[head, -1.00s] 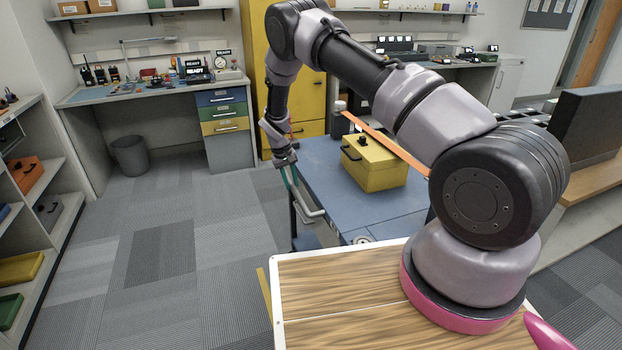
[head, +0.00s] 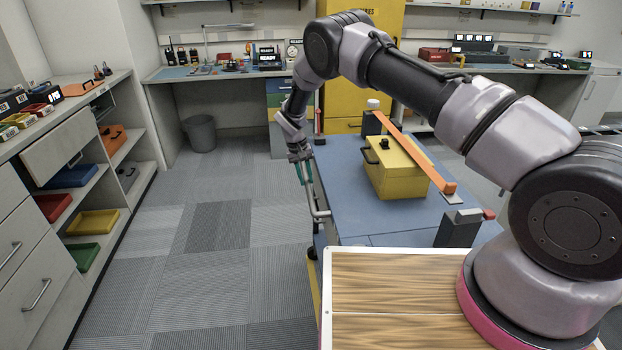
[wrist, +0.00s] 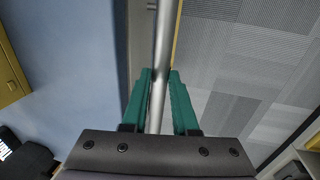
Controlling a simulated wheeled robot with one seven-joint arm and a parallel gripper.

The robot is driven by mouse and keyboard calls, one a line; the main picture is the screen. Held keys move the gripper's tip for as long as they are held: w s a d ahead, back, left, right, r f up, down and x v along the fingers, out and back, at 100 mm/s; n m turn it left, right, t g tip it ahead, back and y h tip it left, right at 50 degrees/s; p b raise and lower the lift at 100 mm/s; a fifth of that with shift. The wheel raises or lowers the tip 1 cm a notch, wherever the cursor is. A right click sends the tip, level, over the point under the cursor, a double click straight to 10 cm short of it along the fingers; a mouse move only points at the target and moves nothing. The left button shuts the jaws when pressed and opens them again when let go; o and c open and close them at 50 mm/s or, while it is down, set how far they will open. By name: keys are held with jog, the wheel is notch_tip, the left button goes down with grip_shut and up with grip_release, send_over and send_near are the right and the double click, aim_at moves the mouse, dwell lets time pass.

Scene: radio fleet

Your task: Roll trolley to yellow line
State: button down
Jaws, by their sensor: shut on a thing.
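The trolley has a blue top (head: 345,217) and stands in front of my base, with a pale metal handle bar (head: 317,200) along its left side. My gripper (head: 303,172) is shut on this handle. In the wrist view the bar (wrist: 160,60) runs between the green fingers of my gripper (wrist: 159,85), and the blue top (wrist: 70,50) lies to the left. A thin yellow strip (head: 314,287) shows on the floor by the trolley's near left corner, partly hidden by my base. A yellow edge also shows beside the bar in the wrist view (wrist: 178,35).
A yellow box (head: 400,178) and an orange bar (head: 415,150) ride on the trolley. A shelf unit (head: 85,215) with coloured trays stands at left. A bin (head: 201,134), workbench (head: 220,73) and yellow cabinet (head: 360,55) are behind. The grey carpet (head: 215,260) between is clear.

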jog(key=shift+a, duration=0.1)
jog(key=c, duration=0.7)
grip_release()
jog(key=r, duration=0.3)
jog(key=a+r, duration=0.1)
jog(key=r, duration=0.3)
jog(key=a+r, duration=0.1)
jog(key=r, duration=0.2)
jog(key=shift+s+r, duration=0.2)
jog(key=shift+r, duration=0.1)
